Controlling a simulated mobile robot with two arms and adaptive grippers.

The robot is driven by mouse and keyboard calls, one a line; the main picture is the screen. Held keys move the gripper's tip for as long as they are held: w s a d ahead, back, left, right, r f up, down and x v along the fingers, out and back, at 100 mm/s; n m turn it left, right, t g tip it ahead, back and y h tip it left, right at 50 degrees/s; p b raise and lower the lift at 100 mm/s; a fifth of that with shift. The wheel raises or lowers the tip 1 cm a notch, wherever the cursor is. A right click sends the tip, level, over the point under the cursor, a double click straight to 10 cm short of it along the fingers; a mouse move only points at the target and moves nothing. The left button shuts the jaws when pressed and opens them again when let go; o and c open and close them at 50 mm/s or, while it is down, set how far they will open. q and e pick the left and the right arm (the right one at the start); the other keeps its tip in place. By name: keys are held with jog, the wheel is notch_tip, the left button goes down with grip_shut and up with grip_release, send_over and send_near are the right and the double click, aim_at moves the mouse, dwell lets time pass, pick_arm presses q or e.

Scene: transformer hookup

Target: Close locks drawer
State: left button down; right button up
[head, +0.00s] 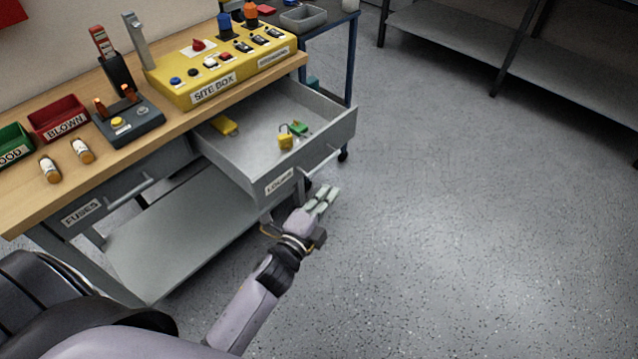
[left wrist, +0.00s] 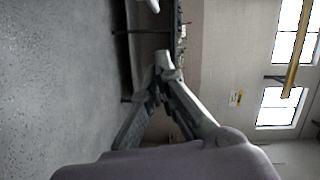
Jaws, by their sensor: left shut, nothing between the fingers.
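The locks drawer (head: 330,133) is pulled out from under the workbench in the head view, with its label on the front panel and a bar handle (head: 318,168). Inside lie a green padlock (head: 298,128), a yellow padlock (head: 285,142) and another yellow item (head: 225,125). My left gripper (head: 327,196) is in front of the drawer front, close to the handle in the picture; I cannot tell whether it touches. Its fingers are shut and empty. The left wrist view shows its fingertips together (left wrist: 163,62). My right gripper is not in view.
The workbench (head: 30,205) carries the yellow site box (head: 185,92), a red bin (head: 58,118), a dark device (head: 128,122) and two fuses. The fuses drawer (head: 110,195) is on the left. A blue-framed cart stands behind. The floor on the right is clear.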

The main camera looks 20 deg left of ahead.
pick_arm(q)
jog(key=shift+w+a+f, duration=0.25)
jog(key=shift+w+a, duration=0.5)
jog(key=shift+a, duration=0.15)
jog(key=shift+w+a+f, duration=0.2)
jog(key=shift+w+a, duration=0.55)
jog(key=shift+a, duration=0.1)
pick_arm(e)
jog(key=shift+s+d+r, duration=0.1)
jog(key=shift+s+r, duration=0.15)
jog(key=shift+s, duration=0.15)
